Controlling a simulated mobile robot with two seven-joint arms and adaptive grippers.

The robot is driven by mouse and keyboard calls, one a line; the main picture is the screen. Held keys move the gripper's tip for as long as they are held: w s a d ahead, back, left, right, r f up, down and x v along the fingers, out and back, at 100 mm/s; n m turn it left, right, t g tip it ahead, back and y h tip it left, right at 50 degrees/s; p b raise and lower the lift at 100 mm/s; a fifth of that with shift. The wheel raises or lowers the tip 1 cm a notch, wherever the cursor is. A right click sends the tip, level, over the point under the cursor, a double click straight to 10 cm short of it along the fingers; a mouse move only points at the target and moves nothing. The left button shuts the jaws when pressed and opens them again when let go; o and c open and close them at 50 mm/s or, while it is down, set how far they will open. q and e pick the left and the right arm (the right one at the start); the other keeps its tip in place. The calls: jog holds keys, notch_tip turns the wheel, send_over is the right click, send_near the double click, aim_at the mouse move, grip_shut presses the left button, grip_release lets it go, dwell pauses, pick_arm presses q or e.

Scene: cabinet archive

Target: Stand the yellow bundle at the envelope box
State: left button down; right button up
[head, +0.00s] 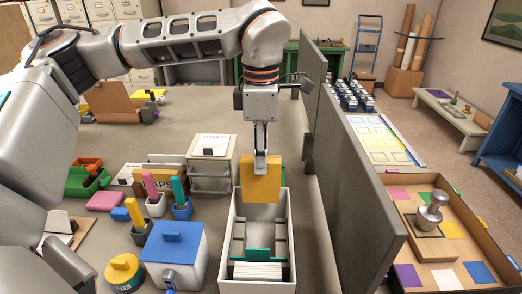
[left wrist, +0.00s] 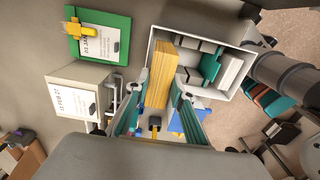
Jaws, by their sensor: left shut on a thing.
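My left gripper (head: 261,160) is shut on the yellow bundle (head: 262,183), a thick upright block. It hangs over the far end of the long white envelope box (head: 287,240). In the left wrist view, the yellow bundle (left wrist: 161,72) sits between the fingers of my left gripper (left wrist: 158,84), partly over the white box (left wrist: 210,41). The box holds a green divider (head: 257,255) and white envelopes (head: 257,270) at its near end; its far part looks mostly empty. I cannot tell whether the bundle touches the box. My right gripper is not in view.
A tall grey partition (head: 350,150) runs close along the box's right. A white paper-topped tray (head: 212,147) stands to the left of the bundle. A blue-lidded canister (head: 174,250) and pen cups (head: 182,207) crowd the box's left. Bare table lies farther back.

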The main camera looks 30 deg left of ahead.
aim_at(261, 185)
pick_arm(q)
notch_tip(261, 185, down, 3)
jog(key=shift+b, duration=0.6)
jog(key=shift+f+b, duration=0.9)
jog(key=shift+f, duration=1.05)
jog(key=shift+f+b, duration=0.3)
jog(key=shift+f, duration=0.4)
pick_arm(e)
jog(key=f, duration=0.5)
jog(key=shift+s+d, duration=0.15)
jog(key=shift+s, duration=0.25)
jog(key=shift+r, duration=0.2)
pick_arm(q)
jog(key=c, duration=1.6)
grip_release()
jog(key=shift+c, duration=1.1)
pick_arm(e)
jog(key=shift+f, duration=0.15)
